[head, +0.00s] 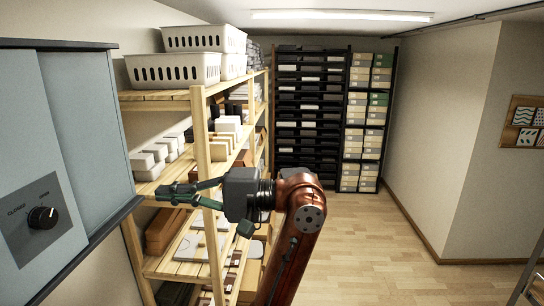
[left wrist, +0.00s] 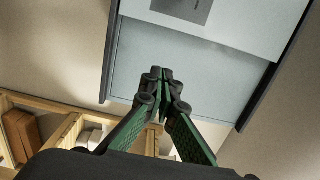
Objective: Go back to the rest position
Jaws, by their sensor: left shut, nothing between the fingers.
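The press has a dark panel with a black knob (head: 42,217). In the left wrist view the shut fingertips (left wrist: 163,76) overlap the pale casing of the press (left wrist: 210,65). My right gripper is not in view, and I see no mug.
A wooden shelf rack (head: 203,150) with white bins (head: 175,70) and boxes stands behind my left gripper. A dark rack (head: 310,110) and stacked cartons (head: 365,125) line the back wall.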

